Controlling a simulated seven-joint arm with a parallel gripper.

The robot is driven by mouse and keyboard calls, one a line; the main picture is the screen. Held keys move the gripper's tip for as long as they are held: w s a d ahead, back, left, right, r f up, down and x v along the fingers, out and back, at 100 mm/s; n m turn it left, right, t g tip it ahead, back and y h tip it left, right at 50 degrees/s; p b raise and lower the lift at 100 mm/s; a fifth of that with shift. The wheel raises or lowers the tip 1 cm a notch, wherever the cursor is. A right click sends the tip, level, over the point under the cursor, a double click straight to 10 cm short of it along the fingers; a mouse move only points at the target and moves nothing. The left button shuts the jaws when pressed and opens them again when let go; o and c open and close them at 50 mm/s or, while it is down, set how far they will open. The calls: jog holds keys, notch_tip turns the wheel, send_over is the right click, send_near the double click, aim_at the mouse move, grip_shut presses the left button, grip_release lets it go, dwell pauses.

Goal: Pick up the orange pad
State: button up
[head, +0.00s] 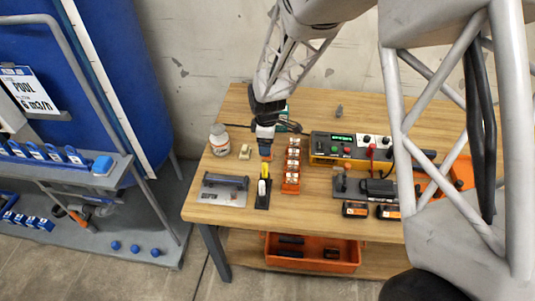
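A small orange piece (265,151), which looks like the orange pad, shows at the tip of my gripper (265,138) over the workbench (228,163). My gripper points down at the back left of the bench and hides part of the piece. The view is too small to tell whether the fingers are open or closed on it, or whether the piece touches the bench.
A white bottle (219,140) and a beige block (245,151) stand left of my gripper. An orange rack (291,166) is close on its right. A black stand with a yellow item (263,187) is in front. A control box (345,147) stands further right.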

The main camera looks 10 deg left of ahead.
jog(key=shift+w+d+f, duration=0.1)
jog(key=shift+d+f, duration=0.05)
jog(key=shift+f, duration=2.45)
jog(key=c, duration=1)
jog(key=shift+r, duration=0.1)
jog(key=shift+r, duration=4.95)
